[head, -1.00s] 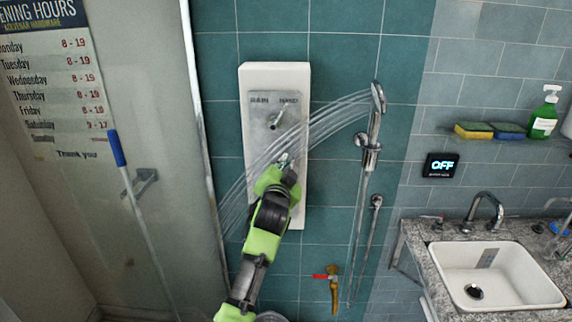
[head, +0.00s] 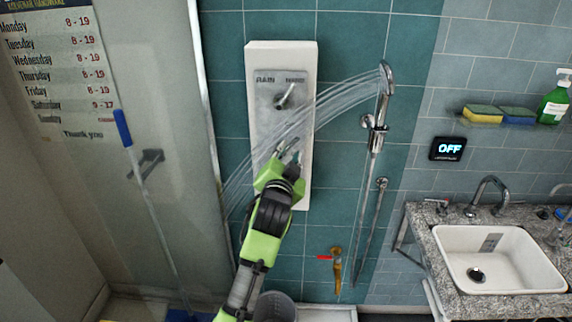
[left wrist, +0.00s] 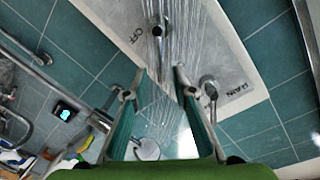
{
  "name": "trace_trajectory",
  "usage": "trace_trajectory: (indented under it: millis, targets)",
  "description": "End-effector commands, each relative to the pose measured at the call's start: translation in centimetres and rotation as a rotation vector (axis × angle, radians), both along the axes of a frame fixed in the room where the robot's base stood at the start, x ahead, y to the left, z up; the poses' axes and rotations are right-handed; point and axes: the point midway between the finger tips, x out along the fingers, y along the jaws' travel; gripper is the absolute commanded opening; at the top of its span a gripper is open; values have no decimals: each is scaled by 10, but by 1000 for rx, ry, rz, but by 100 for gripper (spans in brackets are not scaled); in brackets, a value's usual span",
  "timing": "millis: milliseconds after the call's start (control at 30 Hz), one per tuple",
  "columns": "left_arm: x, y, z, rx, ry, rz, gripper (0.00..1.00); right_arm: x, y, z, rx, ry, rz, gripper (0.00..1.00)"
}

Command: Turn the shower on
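The white shower panel (head: 305,190) is fixed to the teal tiles, with a grey plate and an upper lever (head: 288,97) between the labels RAIN and HAND. In the left wrist view the panel shows OFF, RAIN, a round knob (left wrist: 160,27) and a lever (left wrist: 208,88). Water sprays left from the hand shower (head: 386,78) across the panel. My left gripper (head: 288,150) is at the panel's lower half and hides part of it. My right gripper is not in view.
A glass screen (head: 205,100) stands left of the panel, with a blue-handled pole (head: 124,128) beyond it. A slide rail and hose hang to the right. A yellow tap (head: 337,270) is low on the wall.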

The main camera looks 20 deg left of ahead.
Motion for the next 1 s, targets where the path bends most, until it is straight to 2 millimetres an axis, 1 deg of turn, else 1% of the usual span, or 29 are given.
trace_trajectory:
  millis: [33,200,300,400,533,900,967,1000]
  targets:
    - [-11,-2,0,-1,1,0,25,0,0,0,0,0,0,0]
    - [-38,-8,1,0,1,0,25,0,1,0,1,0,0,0]
    - [-50,-10,2,1,1,1,25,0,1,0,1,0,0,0]
    - [-56,-11,3,1,1,1,25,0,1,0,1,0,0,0]
    - [-59,-12,3,0,1,0,25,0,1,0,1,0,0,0]
    - [-59,-12,4,0,1,1,25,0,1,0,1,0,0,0]
    - [-59,-13,1,0,5,-1,25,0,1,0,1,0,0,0]
    - [-58,-14,-5,-2,14,-4,25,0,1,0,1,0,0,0]
